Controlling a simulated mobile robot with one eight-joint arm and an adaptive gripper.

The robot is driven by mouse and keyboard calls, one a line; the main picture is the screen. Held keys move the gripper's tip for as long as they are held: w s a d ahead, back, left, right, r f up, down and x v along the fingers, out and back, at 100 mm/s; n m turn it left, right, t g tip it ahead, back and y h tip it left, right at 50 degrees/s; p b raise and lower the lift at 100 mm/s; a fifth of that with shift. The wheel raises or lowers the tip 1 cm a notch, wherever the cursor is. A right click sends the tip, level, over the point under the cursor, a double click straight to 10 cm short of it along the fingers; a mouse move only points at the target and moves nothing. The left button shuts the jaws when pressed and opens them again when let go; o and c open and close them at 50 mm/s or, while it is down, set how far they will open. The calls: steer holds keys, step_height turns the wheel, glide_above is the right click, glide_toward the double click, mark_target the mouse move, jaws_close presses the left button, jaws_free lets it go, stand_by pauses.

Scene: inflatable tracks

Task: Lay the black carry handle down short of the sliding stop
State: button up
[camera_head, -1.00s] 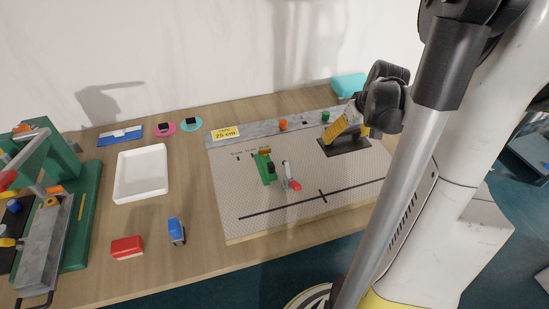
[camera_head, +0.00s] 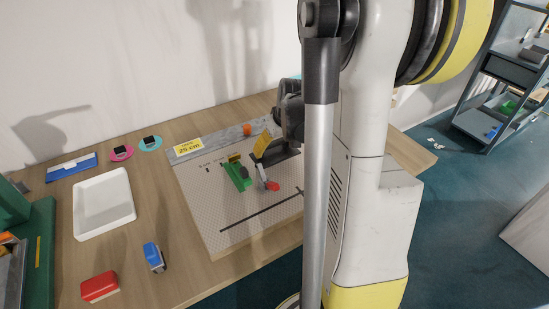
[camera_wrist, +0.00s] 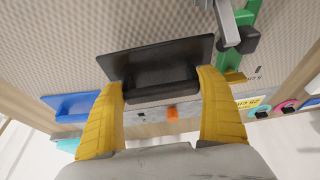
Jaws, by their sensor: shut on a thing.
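The black carry handle (camera_head: 287,155) is a dark flat plate with a raised bar, over the right part of the patterned mat. It also shows in the wrist view (camera_wrist: 165,62). My gripper (camera_wrist: 162,88) is shut on the handle, with a yellow finger at each end of it. One yellow finger of my gripper (camera_head: 263,144) shows in the head view. I take the green piece with a dark knob (camera_head: 238,177) for the sliding stop. It lies left of the handle and also shows in the wrist view (camera_wrist: 243,18). I cannot tell whether the plate touches the mat.
A grey clamp with a red tip (camera_head: 269,184) sits close beside the green piece. A grey rail with an orange knob (camera_head: 247,130) and a yellow label (camera_head: 188,146) runs along the back. A white tray (camera_head: 104,203) stands left. The mat's front area (camera_head: 235,235) is clear.

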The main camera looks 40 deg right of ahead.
mark_target(275, 153)
steer(key=shift+f+b, duration=0.85)
steer(key=shift+f, duration=1)
steer(key=shift+f, duration=0.15)
steer(key=o, duration=1.1)
steer(key=shift+o, duration=0.2)
